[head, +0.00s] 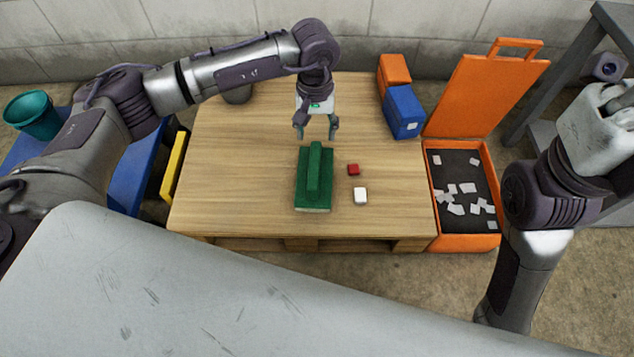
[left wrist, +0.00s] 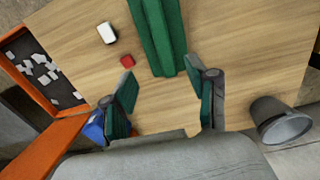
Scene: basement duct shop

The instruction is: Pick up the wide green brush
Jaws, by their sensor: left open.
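The wide green brush (head: 314,181) lies on the wooden table (head: 235,170), a flat green block with a raised bar along its top and pale bristles at its near edge. In the left wrist view the brush (left wrist: 160,35) shows at the top, partly cut off by the frame. My left gripper (head: 317,133) is open and empty, above the table just beyond the brush's far end. In the left wrist view the fingers (left wrist: 168,95) are apart, with bare table between them. My right arm shows at the right, but its gripper is out of frame.
A red cube (head: 353,169) and a white block (head: 361,196) lie right of the brush. Blue (head: 404,111) and orange (head: 394,74) boxes stand at the table's right edge. An open orange case (head: 466,241) holds several pale pieces. A grey cup (head: 237,94) stands behind my left arm.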

